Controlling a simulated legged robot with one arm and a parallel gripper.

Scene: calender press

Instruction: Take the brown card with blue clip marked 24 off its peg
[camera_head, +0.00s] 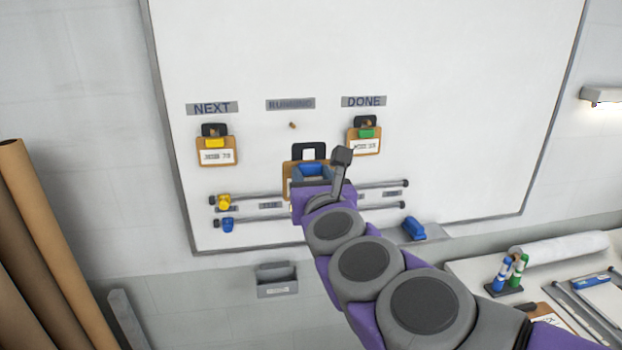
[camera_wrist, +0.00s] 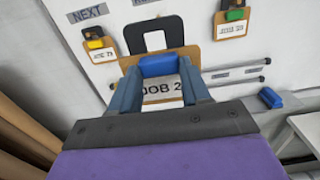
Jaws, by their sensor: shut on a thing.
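The brown card (camera_head: 287,168) with a blue clip (camera_head: 311,170) and a black hanger loop is in front of the whiteboard, below the bare peg (camera_head: 292,125) under the RUNNING label. In the wrist view the card (camera_wrist: 191,53) faces me with its blue clip (camera_wrist: 158,66) between my fingers. Its white label reads "JOB 2"; the last digit is hidden by a finger. My gripper (camera_head: 312,176) is shut on the blue clip, also seen in the wrist view (camera_wrist: 160,75). The loop's opening shows only white board, with no peg in it.
A card with a yellow clip (camera_head: 216,155) hangs under NEXT, and one with a green clip (camera_head: 366,146) under DONE. Horizontal rods (camera_head: 255,196) run across the lower board behind my gripper. A grey bin (camera_head: 277,280) is on the wall below. Brown rolls (camera_head: 40,230) stand at left.

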